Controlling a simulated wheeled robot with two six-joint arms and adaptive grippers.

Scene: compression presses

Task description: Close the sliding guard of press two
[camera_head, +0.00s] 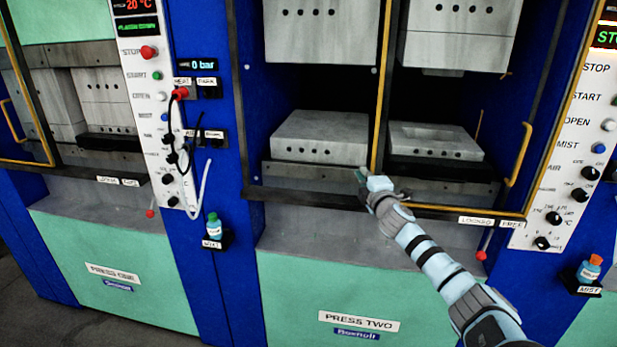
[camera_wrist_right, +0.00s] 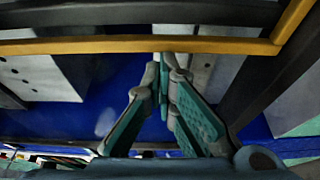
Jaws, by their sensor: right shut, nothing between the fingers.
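Press two (camera_head: 358,319) stands in the middle and right of the head view. Its sliding guard, a yellow-edged clear frame (camera_head: 380,90), stands over the right half of the opening, and the left half is uncovered. A yellow handle (camera_head: 520,155) is at the guard's right side. My right gripper (camera_head: 370,180) is shut and empty at the guard's lower left corner. In the right wrist view my gripper's fingertips (camera_wrist_right: 165,65) are close to the yellow frame edge (camera_wrist_right: 140,46); I cannot tell whether they touch. My left gripper is not in view.
Lower mould blocks (camera_head: 320,137) sit inside the opening above a grey ledge (camera_head: 330,240). Press one (camera_head: 113,273) is at the left. A bottle (camera_head: 213,226) stands on a bracket there.

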